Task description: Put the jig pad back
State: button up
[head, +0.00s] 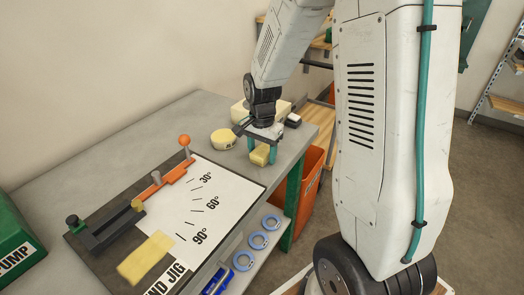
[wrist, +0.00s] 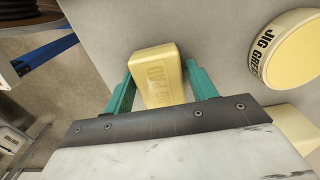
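The jig pad (wrist: 160,78) is a pale yellow block with its name on its top face. In the head view the pad (head: 260,155) sits on the grey bench near its front edge. My gripper (wrist: 159,70) has its two teal fingers apart, one on each side of the pad; a narrow gap shows by the right finger. In the head view my gripper (head: 262,150) points down over the pad. The bend jig (head: 108,237) is a dark board with a white angle sheet, an orange lever and a dark bar, at the left of the bench.
A round yellow jig grease tin (wrist: 288,50) stands beside the pad; it also shows in the head view (head: 223,139). A larger pale yellow block (head: 240,112) is behind my gripper. A green pump (head: 15,240) stands at left.

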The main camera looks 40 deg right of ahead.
aim_at(262, 150)
jog(key=shift+o, duration=0.4)
jog(key=shift+r, duration=0.1)
notch_tip(262, 150, up, 12)
jog(key=s+a+r+n, duration=0.2)
jog(key=s+a+n, duration=0.1)
jog(key=s, duration=0.5)
jog(key=s+a+r+n, duration=0.2)
jog(key=s+a+n, duration=0.1)
jog(key=s+n, duration=0.3)
jog(key=s+a+r+n+t, duration=0.1)
jog(key=s+a+n, duration=0.3)
jog(key=s, duration=0.5)
jog(key=shift+s+r+n, duration=0.3)
jog(key=shift+s+r, duration=0.1)
jog(key=shift+r, duration=0.45)
